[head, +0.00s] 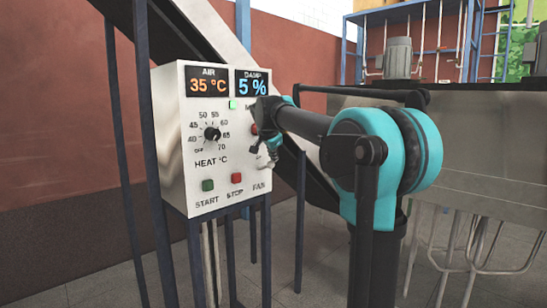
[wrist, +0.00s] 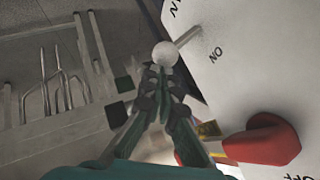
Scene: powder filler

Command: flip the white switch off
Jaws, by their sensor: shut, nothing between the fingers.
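The white switch is a lever with a round white knob (wrist: 165,54) on a thin stem that comes out of the white panel. The word "ON" is printed beside the stem in the wrist view. In the head view the lever (head: 264,163) shows small near the panel's right edge, above the word "FAN", partly hidden by my gripper. My gripper (wrist: 160,76) is shut and empty, its fingertips right at the knob's near side. I cannot tell whether they touch it. My gripper (head: 271,148) also shows in front of the panel in the head view.
The control box (head: 186,185) carries a black heat dial (head: 212,134), a green start button (head: 208,185) and a red stop button (head: 237,178). A red rotary knob (wrist: 265,140) stands close to my gripper's right. Dark posts support the box. A metal tank (head: 480,150) stands at right.

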